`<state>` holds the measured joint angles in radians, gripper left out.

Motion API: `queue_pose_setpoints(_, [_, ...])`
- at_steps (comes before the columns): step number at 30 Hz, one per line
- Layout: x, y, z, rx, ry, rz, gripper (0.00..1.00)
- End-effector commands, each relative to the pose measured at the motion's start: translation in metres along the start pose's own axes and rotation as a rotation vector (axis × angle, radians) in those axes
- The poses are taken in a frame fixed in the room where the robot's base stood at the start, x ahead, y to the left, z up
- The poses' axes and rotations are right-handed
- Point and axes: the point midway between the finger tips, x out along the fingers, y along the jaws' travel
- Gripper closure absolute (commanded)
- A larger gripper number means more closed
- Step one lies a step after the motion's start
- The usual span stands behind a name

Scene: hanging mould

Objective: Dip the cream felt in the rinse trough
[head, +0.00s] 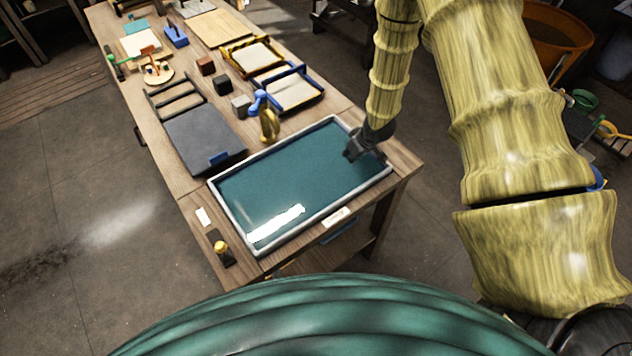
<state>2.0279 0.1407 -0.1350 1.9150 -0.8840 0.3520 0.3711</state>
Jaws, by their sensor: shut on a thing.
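The rinse trough (330,209) is a wide, shallow tray with a pale rim and a dark teal, glossy surface inside. It sits at the near end of the wooden bench. My gripper (355,152) is dark and points down over the trough's far right part, close to the teal surface. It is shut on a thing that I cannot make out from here. I cannot tell whether the fingers touch the surface. No loose cream felt shows clearly in or around the trough.
Behind the trough stand a yellow-edged frame (254,56) and a blue-edged frame (290,90) with pale sheets, plus a brass-coloured piece (268,124). A dark grey slab (203,138) lies at the left. An orange tub (555,35) stands on the floor at the right.

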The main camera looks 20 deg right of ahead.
Motion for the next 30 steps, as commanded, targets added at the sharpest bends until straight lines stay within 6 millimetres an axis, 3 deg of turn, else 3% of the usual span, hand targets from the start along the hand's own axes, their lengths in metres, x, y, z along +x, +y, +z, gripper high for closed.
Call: queue_pose_setpoints(30, [-0.058,-0.001,-0.024,0.0,0.0,0.0,1.0])
